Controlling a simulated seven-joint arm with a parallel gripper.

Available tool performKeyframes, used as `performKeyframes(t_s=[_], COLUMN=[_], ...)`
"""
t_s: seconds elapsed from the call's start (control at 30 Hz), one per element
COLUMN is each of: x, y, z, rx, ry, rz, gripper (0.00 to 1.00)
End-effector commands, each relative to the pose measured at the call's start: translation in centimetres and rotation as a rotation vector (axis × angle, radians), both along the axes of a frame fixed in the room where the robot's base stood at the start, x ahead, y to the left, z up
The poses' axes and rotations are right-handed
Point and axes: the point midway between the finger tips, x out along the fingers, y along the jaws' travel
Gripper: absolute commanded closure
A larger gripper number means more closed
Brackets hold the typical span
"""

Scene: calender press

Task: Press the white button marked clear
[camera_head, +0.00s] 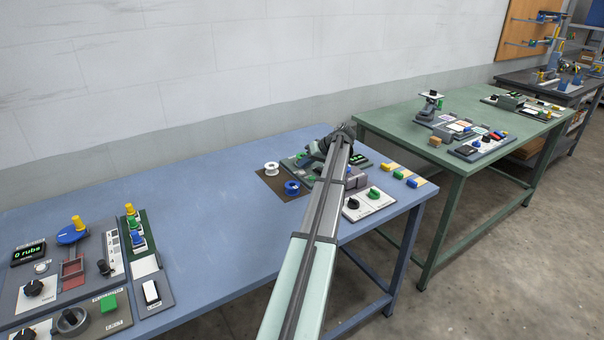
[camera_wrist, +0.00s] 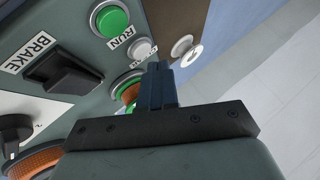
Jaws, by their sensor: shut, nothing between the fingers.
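In the wrist view, a small round pale white button (camera_wrist: 142,47) sits on the grey-green panel, just below the green RUN button (camera_wrist: 113,22). The small label beside it is partly cut off by my fingers and I cannot read it in full. My gripper (camera_wrist: 158,68) is shut and empty. Its dark fingertips are close beside the white button, slightly right of it in the picture. I cannot tell whether they touch the panel. In the head view my arm covers much of the panel, and the white button cannot be made out.
A black BRAKE switch (camera_wrist: 62,72), a black knob (camera_wrist: 14,130) and an orange-and-green round part (camera_wrist: 128,92) crowd the panel. A white spool (camera_head: 271,168) and a blue spool (camera_head: 292,187) stand on a brown mat (camera_head: 270,184).

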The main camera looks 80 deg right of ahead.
Motion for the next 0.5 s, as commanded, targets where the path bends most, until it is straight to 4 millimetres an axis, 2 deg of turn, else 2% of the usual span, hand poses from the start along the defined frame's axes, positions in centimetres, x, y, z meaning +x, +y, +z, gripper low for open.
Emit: performKeyframes(t_s=[0.3,0.5], x=[0.0,0.0], y=[0.0,0.0], z=[0.1,1.2], rx=[0.000,-0.001], ry=[0.000,0.000], rz=[0.000,0.001], gripper=[1.00,1.00])
